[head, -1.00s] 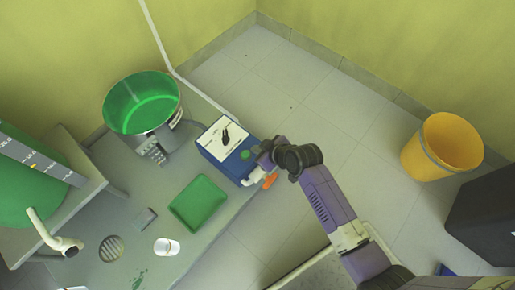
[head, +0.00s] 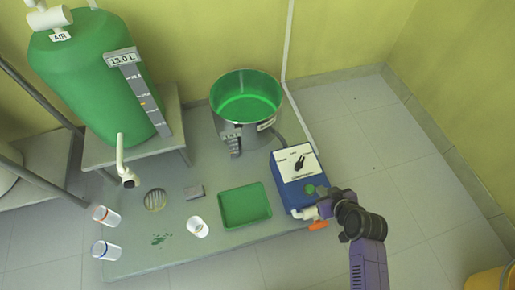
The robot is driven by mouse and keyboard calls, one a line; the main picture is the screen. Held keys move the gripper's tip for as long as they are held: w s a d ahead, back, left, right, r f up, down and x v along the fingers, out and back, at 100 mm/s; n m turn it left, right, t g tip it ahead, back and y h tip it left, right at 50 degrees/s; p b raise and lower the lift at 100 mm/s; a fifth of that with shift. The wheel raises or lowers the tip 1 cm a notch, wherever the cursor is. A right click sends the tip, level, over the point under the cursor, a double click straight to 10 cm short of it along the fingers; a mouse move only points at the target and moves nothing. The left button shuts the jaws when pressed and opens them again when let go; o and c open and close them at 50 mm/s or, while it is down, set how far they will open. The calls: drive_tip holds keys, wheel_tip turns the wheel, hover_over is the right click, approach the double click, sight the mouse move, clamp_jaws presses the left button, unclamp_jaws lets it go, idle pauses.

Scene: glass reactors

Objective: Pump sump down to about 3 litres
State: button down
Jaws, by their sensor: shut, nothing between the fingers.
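A steel pot (head: 240,128) with green liquid inside stands on the grey platform; a small scale hangs on its front, too small to read. A blue box (head: 292,187) with a white top panel and a black selector knob (head: 299,163) stands right of it. A green button (head: 309,189) is near the panel's lower edge. A white outlet with an orange handle (head: 318,225) sticks out at the box's front. A green tank (head: 90,75) at the left reads 13.0 L on its level scale. My gripper (head: 325,207) is shut and empty beside the box's front right corner; I cannot tell if it touches.
A yellow bucket (head: 487,279) is at the lower right. The right floor is free.

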drive_tip(key=shift+s+d+r, duration=0.3)
drive_tip(key=shift+s+r, duration=0.05)
drive_tip(key=shift+r, duration=0.15)
idle(0.4)
drive_tip(key=b, duration=0.5)
hover_over(308, 185)
drive_tip(key=s, duration=0.2)
drive_tip(key=f, duration=0.8)
drive_tip(key=shift+d+f, duration=0.15)
drive_tip(key=shift+d, duration=0.05)
drive_tip(key=shift+s+d+f+b, duration=0.15)
drive_tip(key=shift+f+b, duration=0.2)
drive_tip(key=shift+f, duration=0.25)
drive_tip(key=shift+s+f+b, duration=0.1)
drive_tip(key=shift+f+b, duration=0.2)
drive_tip(key=shift+f, duration=0.8)
